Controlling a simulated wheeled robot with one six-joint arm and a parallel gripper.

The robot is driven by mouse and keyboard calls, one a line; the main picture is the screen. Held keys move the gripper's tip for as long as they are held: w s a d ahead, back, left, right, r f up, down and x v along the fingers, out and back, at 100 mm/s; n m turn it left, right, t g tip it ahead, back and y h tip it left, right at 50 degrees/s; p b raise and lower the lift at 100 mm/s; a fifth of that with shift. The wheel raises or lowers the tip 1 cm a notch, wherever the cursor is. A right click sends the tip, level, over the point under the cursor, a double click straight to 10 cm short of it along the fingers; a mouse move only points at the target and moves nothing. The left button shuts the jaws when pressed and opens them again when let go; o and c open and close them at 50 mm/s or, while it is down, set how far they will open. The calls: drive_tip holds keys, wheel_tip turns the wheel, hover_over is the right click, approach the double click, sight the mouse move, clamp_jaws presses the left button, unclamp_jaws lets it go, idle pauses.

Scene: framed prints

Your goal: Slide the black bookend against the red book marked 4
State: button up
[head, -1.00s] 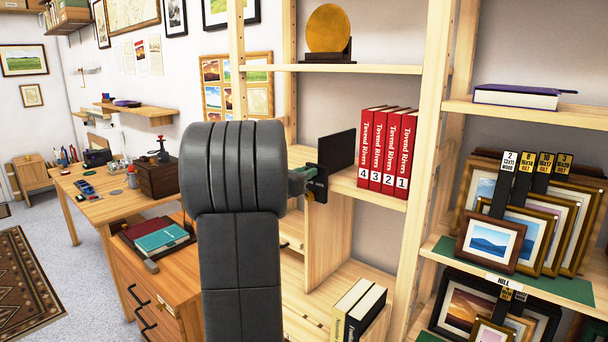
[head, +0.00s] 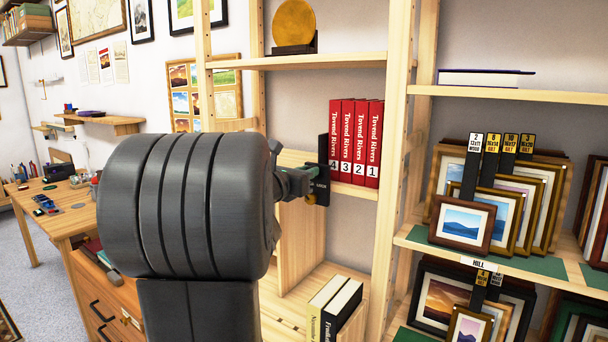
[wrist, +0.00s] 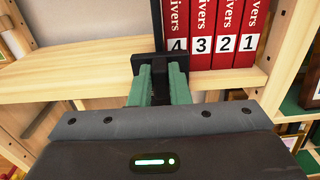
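The black bookend (head: 323,150) stands upright on the wooden shelf, just left of the red book marked 4 (head: 335,135). In the wrist view the bookend's thin plate (wrist: 158,25) runs along the left side of book 4 (wrist: 177,25), with no clear gap; whether they touch is hard to tell. My gripper (head: 305,183) is at the bookend's front end. In the wrist view the green fingers of my gripper (wrist: 164,82) are close together around a dark part of the bookend's front block. The far part of the bookend is hidden.
Red books marked 3 (head: 347,140), 2 (head: 360,140) and 1 (head: 374,140) stand upright right of book 4, beside a shelf post (head: 399,150). The shelf (wrist: 75,75) left of the bookend is bare. Framed prints (head: 463,222) stand farther right.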

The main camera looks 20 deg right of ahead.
drive_tip(key=o, duration=0.4)
drive_tip(key=shift+o, duration=0.2)
drive_tip(key=shift+a, duration=0.1)
drive_tip(key=b+v, duration=0.1)
drive_tip(key=v, duration=1.2)
drive_tip(key=shift+s+a, duration=0.2)
drive_tip(key=shift+s, duration=0.05)
drive_tip(key=p+x, duration=0.1)
drive_tip(key=x, duration=1.2)
drive_tip(key=shift+w, duration=0.55)
